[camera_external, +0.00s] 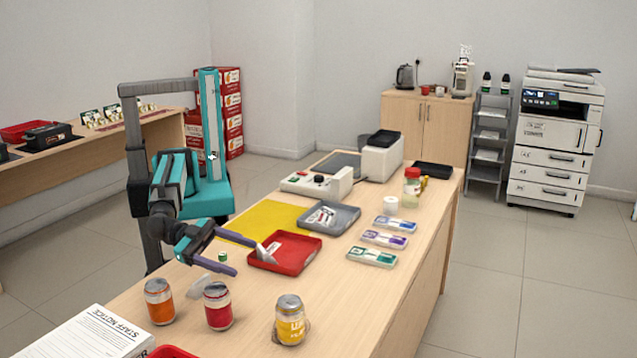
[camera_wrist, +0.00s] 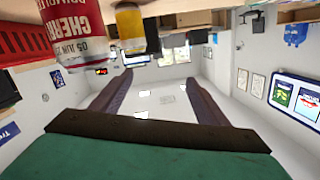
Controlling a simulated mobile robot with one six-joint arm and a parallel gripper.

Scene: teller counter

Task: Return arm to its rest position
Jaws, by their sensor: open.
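My arm is teal and grey and stands at the left side of the counter (camera_external: 340,315). My gripper (camera_external: 244,257) has two dark purple fingers, spread apart and low over the counter, near the red tray (camera_external: 298,262). In the wrist view the fingers of my gripper (camera_wrist: 160,85) are apart with nothing held between them. The wrist view is upside down: a red and white cherry can (camera_wrist: 75,32) and a yellow can (camera_wrist: 130,28) hang at its top. They match the red can (camera_external: 218,306) and the yellow can (camera_external: 290,320) on the counter.
An orange can (camera_external: 159,301) and a staff notice (camera_external: 85,335) are at the near left. A grey tray (camera_external: 328,218), a yellow mat (camera_external: 268,222) and several coloured packs (camera_external: 384,239) lie farther back. A small green item (camera_external: 223,256) is beside my gripper.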

